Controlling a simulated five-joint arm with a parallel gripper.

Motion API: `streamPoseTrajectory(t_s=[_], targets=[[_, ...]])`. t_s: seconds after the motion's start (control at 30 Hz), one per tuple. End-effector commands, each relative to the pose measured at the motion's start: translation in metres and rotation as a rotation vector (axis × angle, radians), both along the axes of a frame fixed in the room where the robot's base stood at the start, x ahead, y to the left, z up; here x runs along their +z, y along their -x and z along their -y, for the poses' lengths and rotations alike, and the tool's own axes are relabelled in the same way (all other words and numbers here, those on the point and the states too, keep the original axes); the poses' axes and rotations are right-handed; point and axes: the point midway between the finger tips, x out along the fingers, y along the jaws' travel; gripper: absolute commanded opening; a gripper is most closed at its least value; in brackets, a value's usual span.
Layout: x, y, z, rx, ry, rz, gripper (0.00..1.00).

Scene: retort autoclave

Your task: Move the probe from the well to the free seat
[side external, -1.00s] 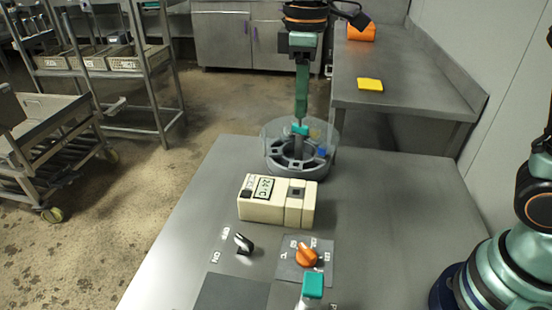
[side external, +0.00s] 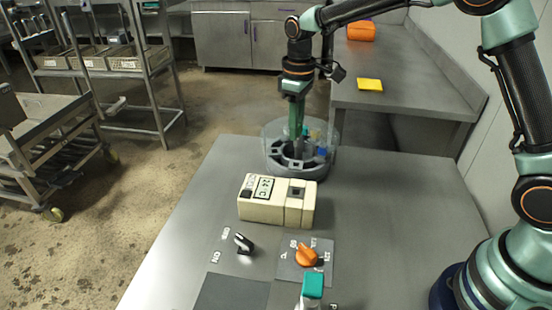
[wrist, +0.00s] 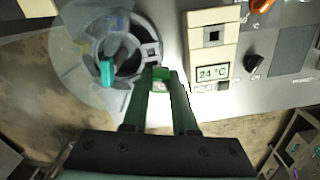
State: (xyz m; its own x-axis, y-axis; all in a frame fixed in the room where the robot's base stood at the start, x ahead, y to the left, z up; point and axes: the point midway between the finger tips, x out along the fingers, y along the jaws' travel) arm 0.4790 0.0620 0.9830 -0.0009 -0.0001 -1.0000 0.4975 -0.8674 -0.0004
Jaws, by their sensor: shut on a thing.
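My gripper (wrist: 161,80) is shut on the probe, whose small green head (wrist: 160,73) shows between the fingertips in the wrist view. In the side view my gripper (side external: 296,136) is low inside the round clear-walled holder (side external: 285,168), at its left part. The fingers hide most of the probe, and I cannot tell whether it touches a seat. A square seat (wrist: 151,53) with a dark opening lies just beyond the fingertips. A teal-topped piece (wrist: 106,72) stands in the holder. The cream box (side external: 262,207) has a square dark opening (side external: 297,191) on top.
The box display reads 24 °C. A black knob (side external: 243,244), an orange knob (side external: 306,256) and a teal-capped item (side external: 312,287) are nearer the camera on the steel table (side external: 390,215). The table's right side is clear. A yellow pad (side external: 369,85) lies on the back bench.

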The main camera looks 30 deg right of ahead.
Motion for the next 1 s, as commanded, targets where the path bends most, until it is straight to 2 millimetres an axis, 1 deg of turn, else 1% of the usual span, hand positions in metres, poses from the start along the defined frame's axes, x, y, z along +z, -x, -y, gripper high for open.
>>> streamPoseTrajectory(t_s=[0.03,0.1,0.23,0.53,0.7,1.0], targets=[[-0.01,-0.004,0.006,-0.019,0.001,-0.003,0.0],[-0.018,-0.008,0.01,-0.036,0.001,-0.001,0.0],[-0.027,-0.011,0.014,-0.051,0.0,0.001,0.0],[-0.041,-0.01,0.014,-0.05,0.0,0.0,0.0],[-0.045,-0.01,0.014,-0.05,0.0,0.0,0.0],[-0.045,-0.01,0.014,-0.049,0.0,0.001,0.0]])
